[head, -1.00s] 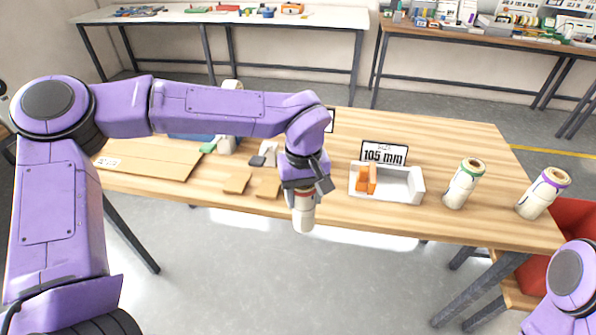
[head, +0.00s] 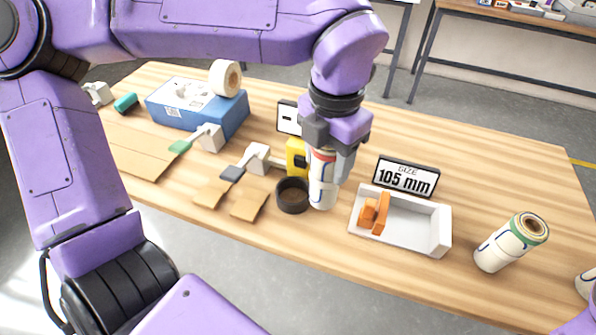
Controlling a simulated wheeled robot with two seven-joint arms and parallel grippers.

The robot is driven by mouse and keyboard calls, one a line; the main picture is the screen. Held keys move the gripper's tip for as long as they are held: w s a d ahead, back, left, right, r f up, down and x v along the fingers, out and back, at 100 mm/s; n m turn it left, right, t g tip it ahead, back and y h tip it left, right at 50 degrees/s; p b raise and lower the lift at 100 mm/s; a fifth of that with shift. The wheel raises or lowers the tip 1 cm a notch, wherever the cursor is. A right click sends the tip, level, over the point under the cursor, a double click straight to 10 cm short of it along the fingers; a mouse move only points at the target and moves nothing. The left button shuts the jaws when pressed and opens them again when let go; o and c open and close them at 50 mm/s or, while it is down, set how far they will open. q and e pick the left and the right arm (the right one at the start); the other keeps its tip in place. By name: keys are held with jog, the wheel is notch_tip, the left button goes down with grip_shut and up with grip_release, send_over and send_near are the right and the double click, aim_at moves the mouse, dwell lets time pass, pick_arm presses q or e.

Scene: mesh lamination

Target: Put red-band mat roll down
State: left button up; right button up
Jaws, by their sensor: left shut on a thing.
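The red-band mat roll (head: 322,188) is white with a red band near its top. It is upright over the wooden table (head: 300,240), between a dark round cup (head: 292,195) and the white tray. I cannot tell whether its lower end touches the table. My left gripper (head: 326,150) points down and is shut on the roll's upper part, hiding its top. The green-band mat roll (head: 512,242) stands at the right, and part of another roll (head: 586,284) shows at the right edge. My right gripper is out of view.
A white tray (head: 432,239) with orange pieces (head: 374,212) lies right of the held roll, before a "105 mm" sign (head: 407,178).

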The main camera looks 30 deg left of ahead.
pick_arm(q)
jog(key=w+a+f+p, duration=0.1)
jog(key=w+a+f, duration=0.2)
jog(key=a+f, duration=0.6)
notch_tip(320, 180, down, 2)
jog(key=shift+s+f, duration=0.1)
jog(key=shift+f, duration=0.05)
jog(key=o, duration=1.1)
jog(key=shift+o, duration=0.2)
notch_tip(320, 180, up, 12)
jog(key=shift+r, duration=0.2)
